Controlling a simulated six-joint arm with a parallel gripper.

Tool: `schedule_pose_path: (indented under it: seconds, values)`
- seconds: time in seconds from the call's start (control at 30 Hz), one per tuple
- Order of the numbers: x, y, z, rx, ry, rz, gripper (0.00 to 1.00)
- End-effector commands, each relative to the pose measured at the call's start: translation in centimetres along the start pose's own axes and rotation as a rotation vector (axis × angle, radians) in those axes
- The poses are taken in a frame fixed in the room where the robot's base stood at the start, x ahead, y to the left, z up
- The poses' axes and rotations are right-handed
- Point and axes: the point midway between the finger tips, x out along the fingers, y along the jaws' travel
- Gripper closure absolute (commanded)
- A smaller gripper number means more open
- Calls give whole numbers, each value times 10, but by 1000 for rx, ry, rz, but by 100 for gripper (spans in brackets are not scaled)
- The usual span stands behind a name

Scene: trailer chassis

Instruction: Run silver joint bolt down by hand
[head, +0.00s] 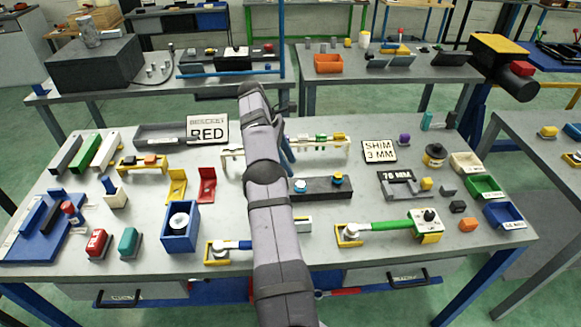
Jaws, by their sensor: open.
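My arm reaches up the middle of the picture and hides part of the bench behind it. My gripper (288,160) shows only partly, as dark blue-grey parts beside the arm near a cream rail (340,148). It is open, and I see nothing held in it. I cannot single out the silver joint bolt; it may be too small or hidden behind my arm. The cream rail carries several small coloured parts and runs behind the arm.
The grey bench (360,230) is crowded. Coloured bins (485,187) line the right edge.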

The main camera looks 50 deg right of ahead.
Motion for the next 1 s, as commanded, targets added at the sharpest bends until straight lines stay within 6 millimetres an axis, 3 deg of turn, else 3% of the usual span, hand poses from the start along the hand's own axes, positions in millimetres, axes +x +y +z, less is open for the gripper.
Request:
schedule_pose_path:
  seconds: [0.13,0.33,0.5,0.73,1.0]
  values:
    - [-4,0,-21,-25,6,30,58]
    - [-65,2,-46,-50,49,161,58]
    - [-89,-22,-64,-111,36,177,58]
    - [-81,-59,-50,-206,-143,151,58]
    - [-55,-84,-7,-341,-459,181,58]
